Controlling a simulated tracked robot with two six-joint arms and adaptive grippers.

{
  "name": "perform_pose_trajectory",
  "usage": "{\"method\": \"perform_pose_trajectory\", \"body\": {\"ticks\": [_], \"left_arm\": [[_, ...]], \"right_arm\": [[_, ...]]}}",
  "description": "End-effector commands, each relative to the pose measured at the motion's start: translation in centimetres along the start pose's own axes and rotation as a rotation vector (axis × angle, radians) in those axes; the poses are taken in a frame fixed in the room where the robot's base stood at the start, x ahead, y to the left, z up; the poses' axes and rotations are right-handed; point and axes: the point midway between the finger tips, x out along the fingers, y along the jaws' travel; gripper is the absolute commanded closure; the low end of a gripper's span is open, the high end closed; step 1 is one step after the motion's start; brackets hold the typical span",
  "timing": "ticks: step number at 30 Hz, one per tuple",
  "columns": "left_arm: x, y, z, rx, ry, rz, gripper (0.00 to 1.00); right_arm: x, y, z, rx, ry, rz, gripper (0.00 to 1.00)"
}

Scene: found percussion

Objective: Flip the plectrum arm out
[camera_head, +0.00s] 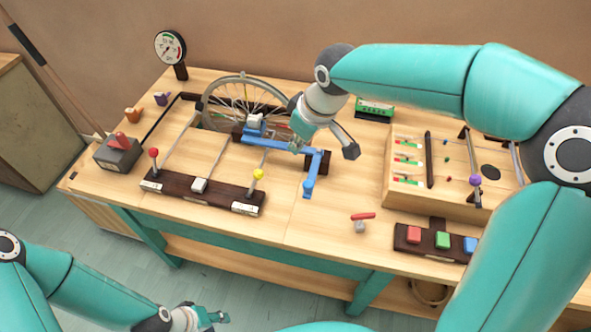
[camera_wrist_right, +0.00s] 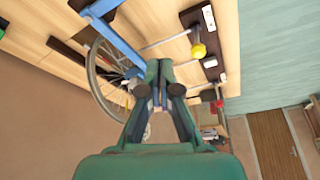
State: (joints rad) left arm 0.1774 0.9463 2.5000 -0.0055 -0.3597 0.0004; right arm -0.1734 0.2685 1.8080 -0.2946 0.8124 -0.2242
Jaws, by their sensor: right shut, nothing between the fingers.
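A blue jointed arm (camera_head: 280,147), which looks like the plectrum arm, lies beside the spoked wheel (camera_head: 240,100). Its right end bends toward the front of the table and ends in a blue knob (camera_head: 308,187). In the right wrist view the blue arm (camera_wrist_right: 120,42) runs past the wheel (camera_wrist_right: 100,75) at upper left. My right gripper (camera_head: 296,143) is over the blue arm near the wheel's right side; it is shut and empty (camera_wrist_right: 158,68). Whether it touches the arm is unclear. My left gripper (camera_head: 218,317) is low, in front of the table; its finger opening is unclear.
A dark slider board (camera_head: 215,192) with red, white and yellow knobs lies in front of the wheel. A wooden box (camera_head: 395,190) stands right, with a board of colored buttons (camera_head: 428,250) before it.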

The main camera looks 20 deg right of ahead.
Motion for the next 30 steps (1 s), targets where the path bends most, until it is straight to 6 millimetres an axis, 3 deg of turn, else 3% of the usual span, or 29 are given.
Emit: {"method": "perform_pose_trajectory", "body": {"ticks": [5, 11, 23, 30], "left_arm": [[0.0, 0.0, -0.1, 0.001, 0.001, 0.0, 0.6], [-0.1, 0.1, -0.1, 0.001, 0.001, 0.0, 0.6], [-0.6, 0.2, -0.1, 0.001, 0.001, 0.0, 0.6], [-1.2, 0.5, -0.1, 0.001, 0.001, 0.0, 0.6]], "right_arm": [[0.1, 0.4, 0.4, 0.012, -0.002, 0.004, 1.0], [2.0, 0.5, 0.6, 0.015, -0.006, 0.004, 1.0], [9.9, 0.5, 0.7, 0.015, -0.006, 0.003, 1.0], [9.1, 0.6, 3.7, 0.017, -0.001, 0.006, 1.0]]}}
